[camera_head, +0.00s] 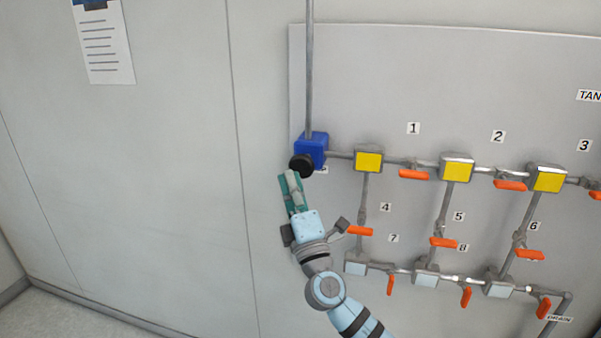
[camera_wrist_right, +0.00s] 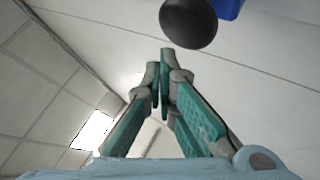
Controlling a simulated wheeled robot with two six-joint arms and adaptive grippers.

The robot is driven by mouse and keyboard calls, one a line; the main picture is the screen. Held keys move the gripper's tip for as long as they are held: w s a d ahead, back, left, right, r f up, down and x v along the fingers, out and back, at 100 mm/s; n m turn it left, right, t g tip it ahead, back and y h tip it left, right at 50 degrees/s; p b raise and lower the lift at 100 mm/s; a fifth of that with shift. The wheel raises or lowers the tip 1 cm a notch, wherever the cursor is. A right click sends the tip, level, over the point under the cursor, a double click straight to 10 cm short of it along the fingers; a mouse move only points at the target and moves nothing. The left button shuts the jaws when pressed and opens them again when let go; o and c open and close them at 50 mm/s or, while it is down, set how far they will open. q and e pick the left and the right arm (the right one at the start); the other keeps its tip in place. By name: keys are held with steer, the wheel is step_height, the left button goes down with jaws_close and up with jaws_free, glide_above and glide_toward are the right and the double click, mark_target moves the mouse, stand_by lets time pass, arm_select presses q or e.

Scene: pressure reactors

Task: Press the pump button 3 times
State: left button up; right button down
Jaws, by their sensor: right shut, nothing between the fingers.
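The pump is a blue box (camera_head: 312,148) on the wall panel, with a round black button (camera_head: 301,166) on its front. My right gripper (camera_head: 290,178) is shut and empty, with its fingertips just below the button in the head view. In the right wrist view the black button (camera_wrist_right: 188,23) is at the top, with a corner of the blue box (camera_wrist_right: 228,8) beside it. The shut fingertips (camera_wrist_right: 165,55) are below the button there, with a small gap in the picture. I cannot tell the depth between them. My left gripper is not in view.
Grey pipes join yellow-faced boxes (camera_head: 368,161) and orange valve handles (camera_head: 413,174) to the right of the pump. A handle (camera_head: 360,230) is close to the right of my right wrist. The wall left of the panel is clear, apart from a paper sheet (camera_head: 103,42).

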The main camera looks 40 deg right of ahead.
mark_target(296, 168)
steer(key=shift+w+d, duration=0.3)
steer(key=shift+d, duration=0.15)
stand_by(1.1)
steer(key=shift+w+d+b, duration=0.25)
steer(key=shift+d+b, duration=0.1)
steer(key=shift+d, duration=0.05)
steer(key=shift+w+d+r+b, duration=0.1)
steer(key=shift+w+d+b, duration=0.45)
steer(key=shift+d, duration=0.1)
steer(key=shift+w+d+b, duration=0.4)
steer(key=shift+d+b, duration=0.15)
steer(key=shift+d, duration=0.1)
stand_by(1.8)
stand_by(0.4)
steer(key=shift+s+a+p, duration=0.35)
steer(key=shift+s+a, duration=0.25)
steer(key=shift+a, duration=0.15)
steer(key=shift+s+a+p, duration=0.35)
steer(key=shift+s+a, duration=0.2)
steer(key=shift+a, duration=0.2)
steer(key=shift+a, duration=0.1)
